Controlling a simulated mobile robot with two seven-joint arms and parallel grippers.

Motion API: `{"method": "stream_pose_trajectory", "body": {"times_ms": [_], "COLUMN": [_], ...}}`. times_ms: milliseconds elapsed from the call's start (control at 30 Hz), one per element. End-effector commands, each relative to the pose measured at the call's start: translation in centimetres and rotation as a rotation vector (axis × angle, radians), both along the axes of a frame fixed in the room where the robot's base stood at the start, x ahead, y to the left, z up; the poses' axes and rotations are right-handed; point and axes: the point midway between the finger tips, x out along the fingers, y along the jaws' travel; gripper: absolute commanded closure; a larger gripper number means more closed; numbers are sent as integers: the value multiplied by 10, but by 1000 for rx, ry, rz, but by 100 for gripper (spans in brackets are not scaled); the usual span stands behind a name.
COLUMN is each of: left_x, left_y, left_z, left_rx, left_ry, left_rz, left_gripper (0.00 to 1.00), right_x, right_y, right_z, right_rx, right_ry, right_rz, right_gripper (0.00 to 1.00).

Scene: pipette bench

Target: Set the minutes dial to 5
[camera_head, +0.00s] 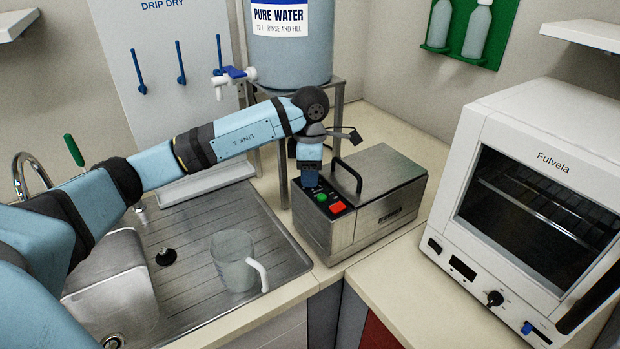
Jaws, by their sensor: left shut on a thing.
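A steel bench unit (385,190) with a black top handle stands right of the sink. Its small black control panel carries a green button (321,197) and a red button (338,207). My left gripper (310,183) reaches down from above to the back end of this panel, behind the green button. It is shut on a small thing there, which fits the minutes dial. The fingers hide the dial, so its pointer and setting cannot be read. My right gripper is not in view.
A translucent jug (233,262) stands on the steel drainboard (192,230). A pure water tank (293,55) on a stand is behind my left wrist. A white oven (520,125) with a black knob (495,298) stands at the right. The front counter between is clear.

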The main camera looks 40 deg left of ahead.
Motion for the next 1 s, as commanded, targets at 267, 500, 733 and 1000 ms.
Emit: {"method": "stream_pose_trajectory", "body": {"times_ms": [267,500,733,1000], "left_x": [0,1,1,1], "left_y": [0,0,1,0], "left_z": [1,1,1,5], "left_rx": [-2,0,-1,-3], "left_ry": [-1,-3,-4,-3], "left_rz": [2,5,6,97], "left_gripper": [52,41,41,41], "right_x": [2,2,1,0], "right_y": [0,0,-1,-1], "right_z": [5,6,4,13], "right_rx": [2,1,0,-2], "right_ry": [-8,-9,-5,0], "right_rz": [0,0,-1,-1], "right_gripper": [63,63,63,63]}}
